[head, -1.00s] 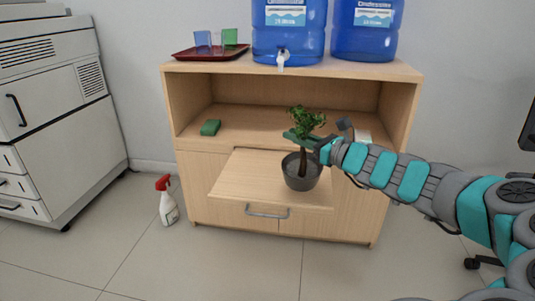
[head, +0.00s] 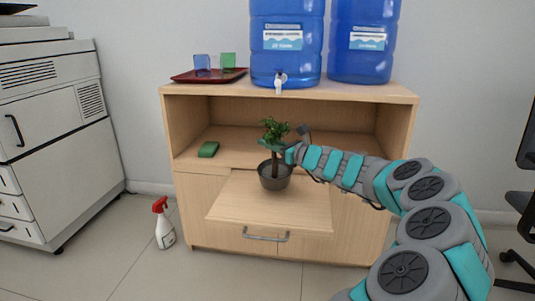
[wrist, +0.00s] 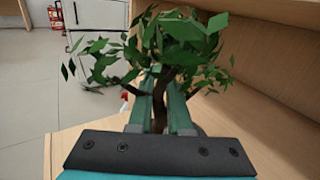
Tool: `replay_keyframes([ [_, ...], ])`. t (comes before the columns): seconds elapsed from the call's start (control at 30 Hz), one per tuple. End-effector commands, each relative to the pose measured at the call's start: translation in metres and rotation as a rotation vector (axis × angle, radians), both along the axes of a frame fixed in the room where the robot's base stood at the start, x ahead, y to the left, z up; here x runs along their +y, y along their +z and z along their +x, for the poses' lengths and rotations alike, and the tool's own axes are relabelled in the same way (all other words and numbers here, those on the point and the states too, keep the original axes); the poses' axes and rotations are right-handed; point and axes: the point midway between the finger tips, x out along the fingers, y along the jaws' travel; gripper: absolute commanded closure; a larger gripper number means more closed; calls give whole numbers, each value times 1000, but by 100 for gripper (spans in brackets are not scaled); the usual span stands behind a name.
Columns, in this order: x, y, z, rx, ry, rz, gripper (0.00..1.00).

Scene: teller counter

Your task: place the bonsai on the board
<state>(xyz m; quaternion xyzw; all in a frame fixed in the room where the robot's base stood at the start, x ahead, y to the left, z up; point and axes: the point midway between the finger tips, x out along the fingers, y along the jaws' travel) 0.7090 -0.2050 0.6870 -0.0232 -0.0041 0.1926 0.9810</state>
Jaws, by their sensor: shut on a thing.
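The bonsai (head: 274,176) is a small green tree in a dark grey round pot. It stands upright over the back middle part of the pull-out wooden board (head: 270,212). I cannot tell whether the pot touches the board or hangs just above it. My gripper (head: 281,152) reaches in from the right and is shut on the bonsai's trunk. In the wrist view the trunk of the bonsai (wrist: 180,82) rises between the two green fingers of my gripper (wrist: 160,105). The pot is mostly hidden there.
The board juts from a wooden cabinet (head: 185,215). A green block (head: 208,149) lies on its open shelf. A red tray (head: 185,77) with cups and two blue water jugs (head: 287,40) stand on top. A spray bottle (head: 164,225) stands on the floor at left.

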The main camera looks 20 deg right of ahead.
Motion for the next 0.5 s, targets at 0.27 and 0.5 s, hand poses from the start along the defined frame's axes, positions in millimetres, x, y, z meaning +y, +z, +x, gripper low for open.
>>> replay_keyframes([
  [0.27,0,-14,5,-2,-1,2,100],
  [0.5,0,-34,4,-2,-1,2,100],
])
